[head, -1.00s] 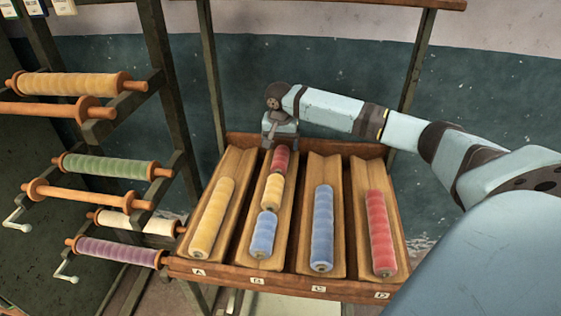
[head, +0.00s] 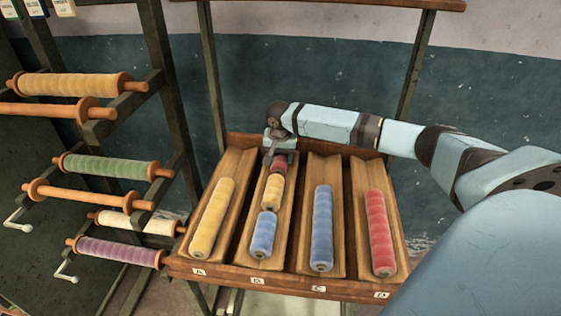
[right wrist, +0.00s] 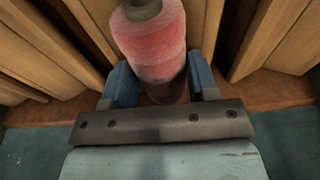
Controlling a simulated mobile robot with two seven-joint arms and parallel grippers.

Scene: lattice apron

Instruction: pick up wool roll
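A short red wool roll (head: 281,166) lies at the back end of the B channel, partly hidden by my right gripper (head: 273,158). In the right wrist view, the red roll (right wrist: 152,42) runs between the two blue fingers (right wrist: 162,80), one on each side. The fingers sit very close to its sides; I cannot tell whether they press on it. In front of it in channel B lie a short yellow roll (head: 273,191) and a short blue roll (head: 263,235). My left gripper is not in view.
The tilted wooden tray (head: 275,275) also holds a long yellow roll (head: 211,218) in A, a long blue roll (head: 322,228) in C and a long red roll (head: 379,233) in D. A rack with spools (head: 75,85) stands at the left.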

